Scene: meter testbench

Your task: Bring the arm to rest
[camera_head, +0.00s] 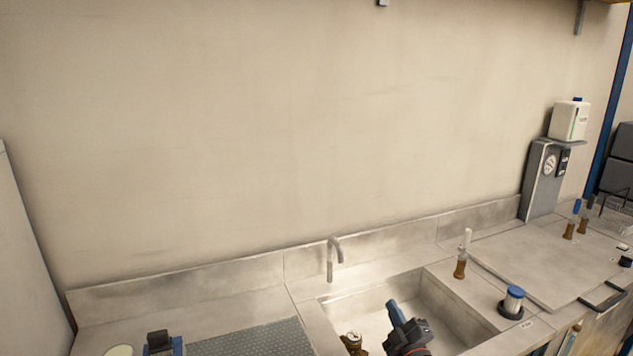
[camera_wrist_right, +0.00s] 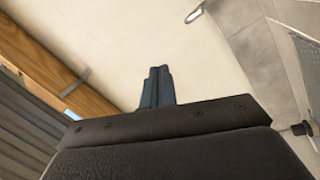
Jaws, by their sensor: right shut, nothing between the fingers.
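My right gripper (camera_head: 394,308) reaches up over the sink (camera_head: 360,298) in the head view, dark with blue fingers. Its fingers are shut with nothing between them, and they also show closed together in the right wrist view (camera_wrist_right: 158,75). It is apart from the faucet (camera_head: 332,258), which stands behind it at the sink's back edge. My left gripper does not show clearly in either view.
A brass-coloured fitting (camera_head: 352,341) is beside my right gripper. A brown-based bottle with a white top (camera_head: 462,255) and a blue-capped container (camera_head: 512,301) stand right of the sink. A grey instrument (camera_head: 542,180) carries a white jug (camera_head: 570,120). A ribbed mat (camera_head: 255,340) lies left.

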